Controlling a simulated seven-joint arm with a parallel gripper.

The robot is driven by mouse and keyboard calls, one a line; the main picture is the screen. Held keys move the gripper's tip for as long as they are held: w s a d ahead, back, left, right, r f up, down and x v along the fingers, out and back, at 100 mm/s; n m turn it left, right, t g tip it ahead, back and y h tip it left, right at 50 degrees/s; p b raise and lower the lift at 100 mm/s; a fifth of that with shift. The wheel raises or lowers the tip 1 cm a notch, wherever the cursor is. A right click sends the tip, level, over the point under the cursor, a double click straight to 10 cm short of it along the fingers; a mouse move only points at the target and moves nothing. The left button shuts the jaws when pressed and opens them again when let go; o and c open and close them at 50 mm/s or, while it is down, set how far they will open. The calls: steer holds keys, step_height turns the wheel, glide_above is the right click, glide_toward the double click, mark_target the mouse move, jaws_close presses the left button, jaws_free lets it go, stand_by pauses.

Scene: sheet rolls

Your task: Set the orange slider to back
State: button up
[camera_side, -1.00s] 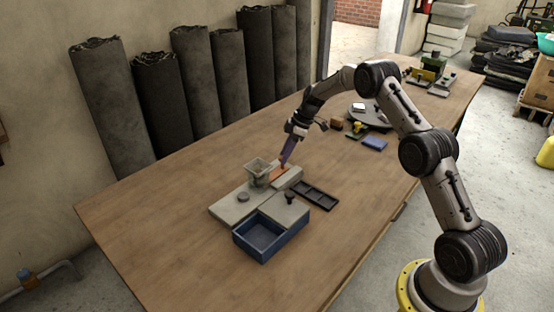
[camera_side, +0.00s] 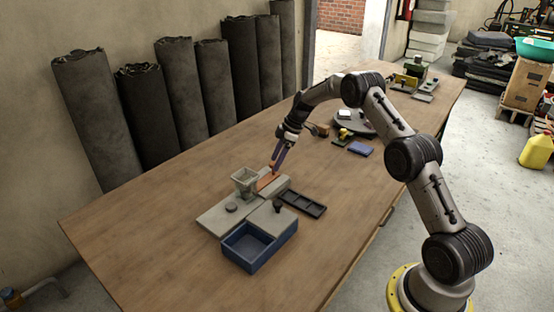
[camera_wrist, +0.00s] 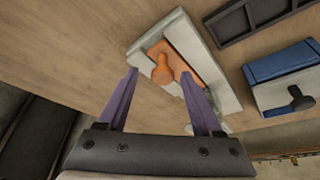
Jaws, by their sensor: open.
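The orange slider (camera_side: 267,182) sits in a pale grey housing, beside a grey hopper, in the side view. In the wrist view the orange slider (camera_wrist: 205,66) shows as a flat plate with a rounded knob (camera_wrist: 162,73) at its left end. My gripper (camera_side: 273,168) is just above the slider in the side view, with purple fingers pointing down. In the wrist view my gripper (camera_wrist: 159,76) is open, with its fingertips apart on either side of the knob. I cannot tell whether either finger touches it.
The grey hopper (camera_side: 244,180) stands close to the slider. A blue open box (camera_side: 247,260), a black divided tray (camera_side: 302,203) and a dark knob (camera_side: 278,206) are nearby. A blue block (camera_side: 359,149) lies farther back. The table's left side is clear.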

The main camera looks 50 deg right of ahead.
steer(key=v, duration=1.3)
steer(key=shift+r, duration=0.35)
steer(key=shift+s, duration=0.1)
steer(key=s+a+r+n+t+h, duration=0.1)
steer(key=s+a+r, duration=0.2)
steer(key=a+r, duration=0.6)
steer(key=s+a+r+n+t, duration=0.1)
steer(key=s+a+r+n, duration=0.15)
steer(key=a+r, duration=0.7)
steer(key=s+a+r+m, duration=0.1)
steer(key=s+a+r, duration=0.2)
steer(key=s, duration=0.4)
steer(key=s+a+r+m, duration=0.1)
steer(key=s+a+r, duration=0.15)
steer(key=s, duration=0.35)
steer(key=s+f+m+h, duration=0.1)
steer(key=s+f+m, duration=0.4)
steer(key=s, duration=0.4)
steer(key=s+a+f+m+h, duration=0.1)
steer(key=s+f+m, duration=0.4)
steer(key=s+f, duration=0.3)
steer(key=shift+s+a+f, duration=0.2)
steer(key=shift+s, duration=0.7)
